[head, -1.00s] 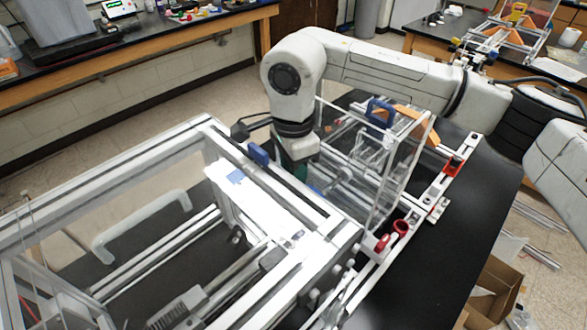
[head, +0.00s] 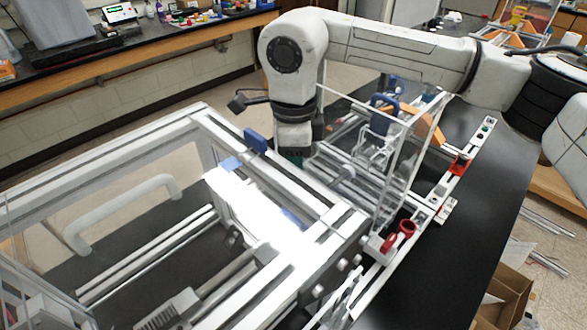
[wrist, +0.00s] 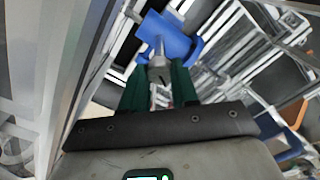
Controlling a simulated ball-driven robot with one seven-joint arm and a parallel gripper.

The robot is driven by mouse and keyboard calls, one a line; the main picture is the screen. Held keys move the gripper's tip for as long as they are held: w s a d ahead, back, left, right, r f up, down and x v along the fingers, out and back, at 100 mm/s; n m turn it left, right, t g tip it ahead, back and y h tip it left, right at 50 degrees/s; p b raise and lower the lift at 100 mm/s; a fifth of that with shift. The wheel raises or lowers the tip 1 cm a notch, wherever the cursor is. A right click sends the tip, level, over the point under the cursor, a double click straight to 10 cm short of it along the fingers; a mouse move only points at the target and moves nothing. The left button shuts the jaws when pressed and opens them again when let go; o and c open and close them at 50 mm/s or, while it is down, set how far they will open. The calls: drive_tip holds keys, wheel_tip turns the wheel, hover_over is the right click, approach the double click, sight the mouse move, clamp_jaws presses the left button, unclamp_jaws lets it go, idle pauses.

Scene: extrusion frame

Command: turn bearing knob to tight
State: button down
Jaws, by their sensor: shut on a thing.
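In the wrist view, my gripper (wrist: 157,82) has its two green fingers on either side of a small grey knob (wrist: 160,74) with a dark mark on its face. The fingers are shut on this knob. A blue bracket (wrist: 168,38) lies just beyond the knob, with a metal rod on it. The knob itself is hidden there. Which way the knob is turned I cannot tell.
Clear panels (head: 398,165) and a blue handle (head: 384,115) stand close to the right of my gripper. A blue block (head: 256,141) sits on the rail to its left. Red clamps (head: 398,236) lie at the front right. The black bench (head: 455,225) is bare on the right.

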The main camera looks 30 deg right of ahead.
drive_tip(key=shift+m, duration=0.5)
drive_tip(key=c, duration=0.9)
unclamp_jaws()
drive_tip(key=shift+o, duration=0.2)
drive_tip(key=shift+r+b, duration=0.15)
drive_tip(key=shift+b, duration=0.15)
wheel_tip(320, 180, up, 11)
drive_tip(key=b, duration=0.2)
drive_tip(key=shift+f, duration=0.2)
